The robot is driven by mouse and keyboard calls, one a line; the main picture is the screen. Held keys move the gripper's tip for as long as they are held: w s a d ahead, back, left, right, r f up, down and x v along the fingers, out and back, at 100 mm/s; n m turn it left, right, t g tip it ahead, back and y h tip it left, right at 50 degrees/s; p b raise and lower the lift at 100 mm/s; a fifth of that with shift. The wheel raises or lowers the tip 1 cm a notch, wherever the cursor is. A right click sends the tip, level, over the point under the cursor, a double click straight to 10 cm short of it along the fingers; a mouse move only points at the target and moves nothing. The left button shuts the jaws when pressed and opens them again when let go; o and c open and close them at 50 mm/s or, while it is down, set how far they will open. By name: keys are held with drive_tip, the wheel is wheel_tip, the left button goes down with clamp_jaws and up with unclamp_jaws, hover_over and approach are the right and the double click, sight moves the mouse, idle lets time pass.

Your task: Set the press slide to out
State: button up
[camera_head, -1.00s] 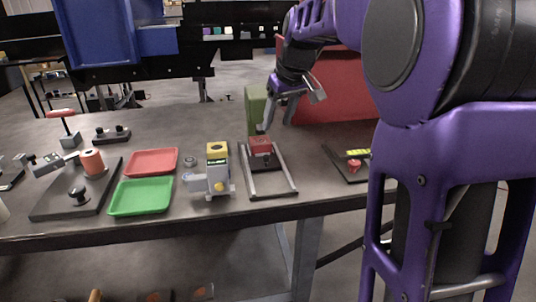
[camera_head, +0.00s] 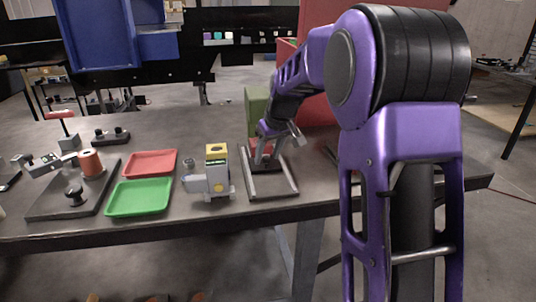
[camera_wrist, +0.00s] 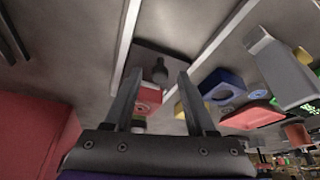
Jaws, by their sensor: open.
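The press slide has a frame with two pale rails (camera_head: 287,178) on the table. Its carriage, a dark plate with a black knob (camera_wrist: 160,72) and a red block (camera_wrist: 148,98), sits toward the far end of the rails, near a green block (camera_head: 256,108). My gripper (camera_head: 268,160) is at the carriage, and its fingers are apart with nothing held. In the wrist view the open gripper (camera_wrist: 158,80) has its fingertips on either side of the knob and red block. I cannot tell whether they touch. In the head view my gripper largely hides the carriage.
A grey device with a yellow top (camera_head: 215,150) stands just left of the rails. Green (camera_head: 140,197) and red (camera_head: 150,163) trays lie farther left. A red bin (camera_head: 318,108) stands behind on the right. Table is bare in front of the trays.

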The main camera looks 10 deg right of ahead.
clamp_jaws()
idle(1.3)
